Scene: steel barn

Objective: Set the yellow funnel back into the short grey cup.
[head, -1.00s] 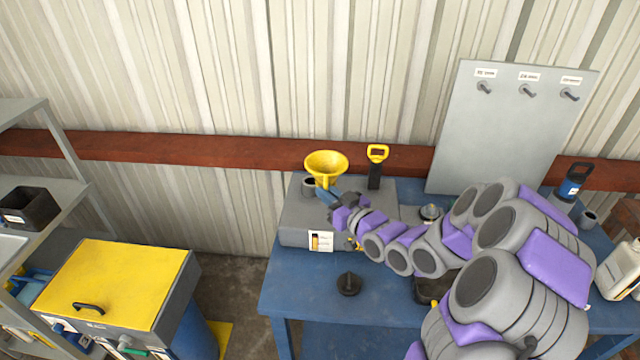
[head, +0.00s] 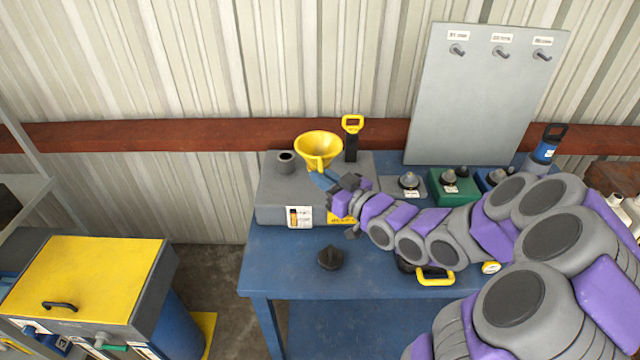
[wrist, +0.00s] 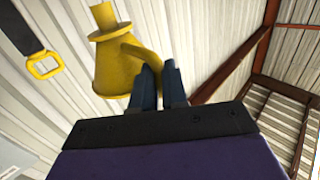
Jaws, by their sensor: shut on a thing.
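The yellow funnel (head: 318,146) is held up above the grey box on the blue table, with its wide mouth facing up. My gripper (head: 322,180) is shut on the funnel's handle. In the wrist view the funnel (wrist: 118,66) shows its cone and spout, and the jaws of my gripper (wrist: 159,82) close around its curved handle. The short grey cup (head: 286,162) stands on the grey box, just left of the funnel. Its dark opening is visible and looks empty.
The grey box (head: 275,207) stands on the blue table (head: 290,265). A black tool with a yellow handle (head: 352,138) stands right behind the funnel. A black knob-like part (head: 331,258) sits on the front of the table. A grey panel with hooks (head: 480,100) stands at back right.

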